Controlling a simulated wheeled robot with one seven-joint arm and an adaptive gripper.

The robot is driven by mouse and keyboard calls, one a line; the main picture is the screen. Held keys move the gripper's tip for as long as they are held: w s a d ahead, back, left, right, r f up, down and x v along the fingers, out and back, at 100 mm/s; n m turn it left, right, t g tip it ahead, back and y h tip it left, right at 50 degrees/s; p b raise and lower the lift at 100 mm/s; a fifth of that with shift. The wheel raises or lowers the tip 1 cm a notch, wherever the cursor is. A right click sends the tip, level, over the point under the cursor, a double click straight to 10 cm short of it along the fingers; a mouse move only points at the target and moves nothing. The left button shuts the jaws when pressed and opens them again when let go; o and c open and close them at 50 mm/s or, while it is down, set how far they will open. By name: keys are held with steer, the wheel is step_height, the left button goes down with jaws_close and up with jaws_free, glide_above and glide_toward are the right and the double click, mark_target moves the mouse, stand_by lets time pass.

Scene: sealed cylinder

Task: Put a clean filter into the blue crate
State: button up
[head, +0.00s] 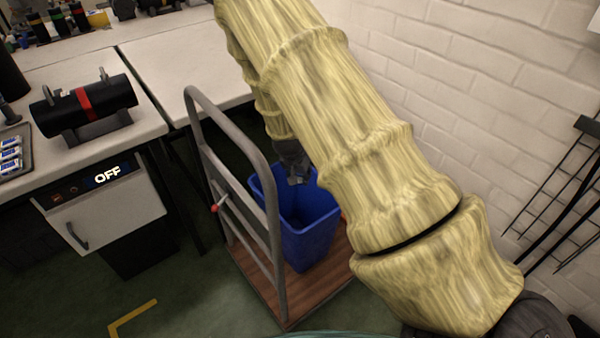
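The blue crate (312,238) stands on a trolley in the middle of the head view. Its open top faces up, and its floor is largely hidden. My gripper (298,179) is small and dark, at the crate's mouth near the back rim. My arm in its yellowish cover hides part of it, and I cannot tell if the fingers are open or hold something. No filter can be made out for certain. Small blue-and-white items (10,153) lie on a grey tray (27,140) at the left edge; I cannot tell what they are.
The trolley (252,270) has a grey tube handle on the crate's left side. A black cylinder with a red band (85,105) rests on the left bench (140,125), above a cabinet (105,205) reading OFF. A white brick wall and black wire rack (560,200) are at right.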

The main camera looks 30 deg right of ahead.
mark_target(301, 184)
steer(key=shift+f+b, duration=1.95)
steer(key=shift+f, duration=0.55)
steer(key=o, duration=1)
steer(key=shift+s, duration=0.1)
steer(key=shift+r, duration=0.1)
steer(key=v, duration=1.1)
steer(key=shift+s+a+r, duration=0.15)
steer(key=shift+r, duration=0.2)
